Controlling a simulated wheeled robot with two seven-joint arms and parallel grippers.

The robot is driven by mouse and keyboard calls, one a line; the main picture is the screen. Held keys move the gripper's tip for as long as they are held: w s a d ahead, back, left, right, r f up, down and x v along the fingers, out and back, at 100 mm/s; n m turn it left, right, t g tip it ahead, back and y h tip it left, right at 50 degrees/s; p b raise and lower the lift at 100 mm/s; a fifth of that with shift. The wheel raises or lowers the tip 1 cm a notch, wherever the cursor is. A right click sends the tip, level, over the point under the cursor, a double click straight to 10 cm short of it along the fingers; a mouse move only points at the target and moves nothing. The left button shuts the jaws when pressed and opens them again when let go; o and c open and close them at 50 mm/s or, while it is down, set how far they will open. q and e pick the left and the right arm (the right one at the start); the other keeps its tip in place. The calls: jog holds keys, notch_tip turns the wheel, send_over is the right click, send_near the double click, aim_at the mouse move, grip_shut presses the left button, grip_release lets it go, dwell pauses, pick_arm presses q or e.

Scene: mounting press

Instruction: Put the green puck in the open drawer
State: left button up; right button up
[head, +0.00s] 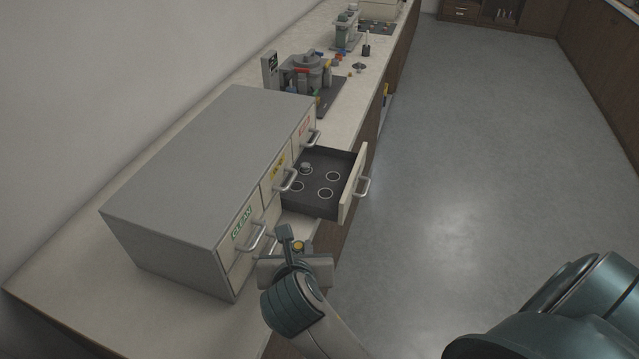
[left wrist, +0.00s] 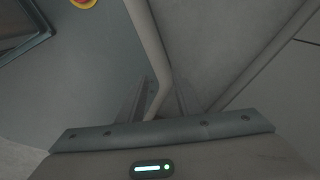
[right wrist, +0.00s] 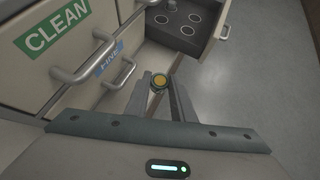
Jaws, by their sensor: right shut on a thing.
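My right gripper (head: 293,240) is shut on a small round puck (right wrist: 158,81) with a yellow top and a dark greenish-grey rim. It is held in front of the cabinet, nearer than the open drawer. The open drawer (head: 355,187) is pulled out at the cabinet's far end. Its dark insert has several ringed round places, and a small grey piece (head: 306,168) sits in one at the back left. The drawer also shows in the right wrist view (right wrist: 207,46). No plainly green puck shows. My left gripper (left wrist: 160,95) is open and appears only in its wrist view.
The grey cabinet (head: 210,155) has several handled drawers, labelled in green "CLEAN", yellow, red and blue. Handles (right wrist: 85,65) stick out near my right gripper. A press (head: 305,75) and small items stand farther along the bench. Open floor (head: 460,170) lies to the right.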

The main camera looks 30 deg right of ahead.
pick_arm(q)
jog(key=shift+s+d, duration=0.25)
jog(key=shift+d, duration=0.15)
jog(key=o, duration=0.7)
jog(key=shift+a+r, duration=0.1)
jog(key=shift+r, duration=0.05)
pick_arm(e)
jog(key=shift+d+r, duration=0.1)
jog(key=shift+w+d+r+p, duration=0.15)
jog(key=shift+w+p, duration=0.15)
jog(key=shift+p, duration=0.1)
pick_arm(q)
jog(key=shift+w+a+r+p, duration=0.1)
jog(key=shift+a+r+p, duration=0.05)
jog(key=shift+r+p, duration=3.1)
jog(key=shift+w+a+r+p, duration=0.1)
jog(key=shift+a+r+p, duration=0.05)
jog(key=shift+r+p, duration=3.05)
pick_arm(e)
jog(key=w+d+r+m, duration=0.1)
jog(key=w+d+r, duration=0.1)
jog(key=w+d, duration=0.5)
jog(key=w+d+r+h, duration=0.1)
jog(key=w+d+r, duration=0.2)
jog(key=w+d, duration=0.4)
jog(key=shift+m+g, duration=0.4)
pick_arm(q)
jog(key=shift+r, duration=0.15)
pick_arm(e)
jog(key=shift+f, duration=0.1)
